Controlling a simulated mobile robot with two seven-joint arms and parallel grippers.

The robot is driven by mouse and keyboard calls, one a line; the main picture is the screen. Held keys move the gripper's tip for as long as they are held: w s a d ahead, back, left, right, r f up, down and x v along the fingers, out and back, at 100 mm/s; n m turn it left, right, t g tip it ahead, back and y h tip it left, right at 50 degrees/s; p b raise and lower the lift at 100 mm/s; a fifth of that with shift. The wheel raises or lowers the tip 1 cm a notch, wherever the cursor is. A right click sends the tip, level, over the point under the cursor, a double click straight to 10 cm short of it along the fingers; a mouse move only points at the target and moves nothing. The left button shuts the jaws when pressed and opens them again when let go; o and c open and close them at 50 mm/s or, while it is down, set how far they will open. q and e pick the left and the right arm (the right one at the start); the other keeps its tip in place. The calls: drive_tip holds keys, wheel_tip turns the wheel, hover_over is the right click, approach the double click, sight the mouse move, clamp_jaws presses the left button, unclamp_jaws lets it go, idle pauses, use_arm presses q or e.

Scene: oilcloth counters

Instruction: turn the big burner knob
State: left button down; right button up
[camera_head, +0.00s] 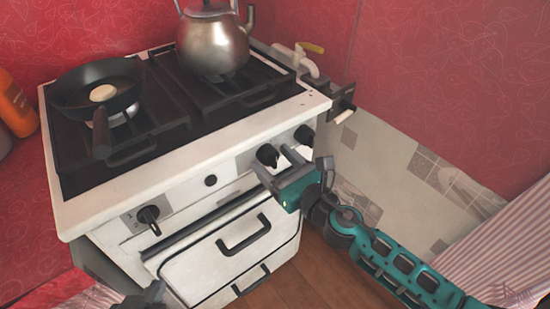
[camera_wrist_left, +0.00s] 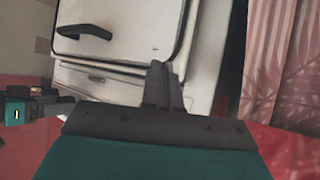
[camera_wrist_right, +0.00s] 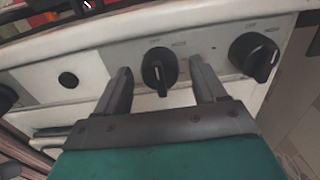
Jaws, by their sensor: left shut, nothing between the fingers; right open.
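The white stove's front panel carries black burner knobs. One knob (camera_head: 267,155) is right at my right gripper (camera_head: 276,164). In the right wrist view this knob (camera_wrist_right: 160,70) shows between the two spread fingers (camera_wrist_right: 160,85), which are open; contact is not visible. Another knob (camera_head: 303,136) is to its right, also in the right wrist view (camera_wrist_right: 255,57). A third knob (camera_head: 148,214) is at the panel's left end. The knobs look alike in size. My left gripper (camera_head: 152,292) is low before the stove, its fingers (camera_wrist_left: 162,82) together and empty.
A small round black button (camera_head: 210,181) sits between the knobs. The oven door handle (camera_head: 244,235) juts out below. A frying pan (camera_head: 97,88) and a kettle (camera_head: 213,42) stand on the burners. A striped curtain (camera_head: 495,245) hangs at the right.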

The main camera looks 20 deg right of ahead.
drive_tip(key=shift+w, duration=0.15)
drive_tip(key=shift+c, duration=0.2)
drive_tip(key=c, duration=1)
